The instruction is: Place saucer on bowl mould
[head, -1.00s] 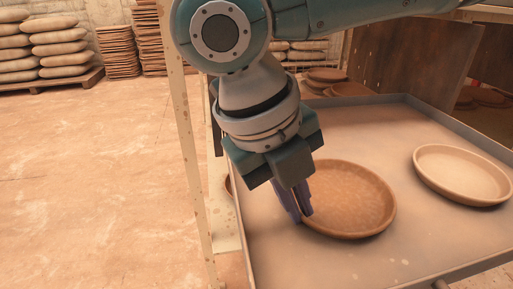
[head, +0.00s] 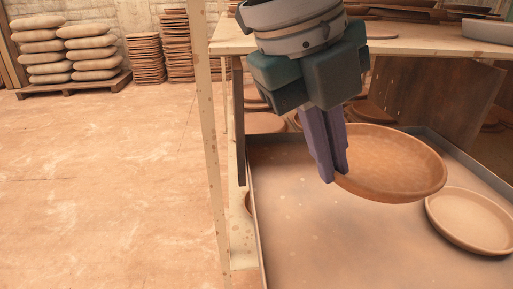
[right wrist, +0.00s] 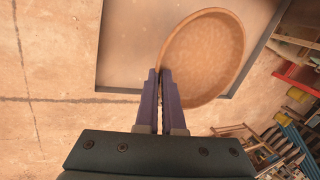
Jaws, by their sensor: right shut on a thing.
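My right gripper (head: 340,174) is shut on the left rim of a round brown clay saucer (head: 395,165). It holds the saucer above the metal tray, and the saucer looks nearly level. In the right wrist view the two purple fingers (right wrist: 161,74) pinch the rim of the same saucer (right wrist: 205,58). A second, paler saucer (head: 474,222) lies on the tray to the right. I cannot make out a bowl mould for certain in these views. My left gripper is not in view.
The grey metal tray (head: 300,230) has a raised rim and much bare room on its left. A wooden table (head: 225,46) stands behind it, with flat pieces and a grey pan (head: 485,31) on top. A pale post (head: 207,150) stands left of the tray.

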